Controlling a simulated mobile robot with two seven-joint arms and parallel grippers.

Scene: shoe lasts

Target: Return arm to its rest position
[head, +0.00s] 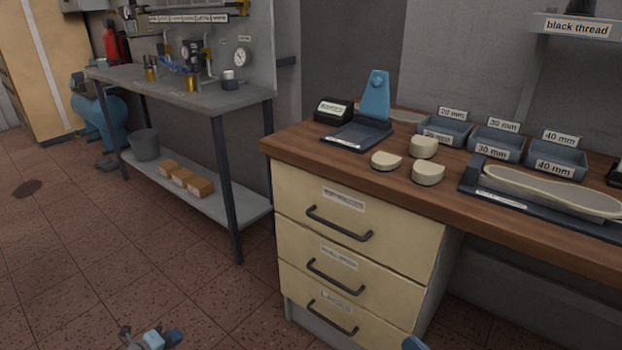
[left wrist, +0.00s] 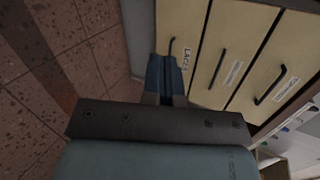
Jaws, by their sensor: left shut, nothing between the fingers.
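My left gripper (head: 414,343) shows only as a small blue tip at the bottom edge of the head view, in front of the drawer cabinet. In the left wrist view its two blue fingers (left wrist: 165,76) are together, with nothing between them. They stand out from a dark palm. Behind them in that view are the cream drawers, turned on their side, with the lowest drawer's label close by the fingertips. I cannot tell the exact gap to the drawer fronts. My right gripper is in neither view.
The drawer cabinet (head: 358,245) has three closed drawers with dark handles. The wooden bench top (head: 290,139) holds trays (head: 497,141), pale heel pieces (head: 428,173) and a blue stand (head: 376,97). A metal table (head: 185,92) stands at left. The tiled floor (head: 90,260) is largely clear.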

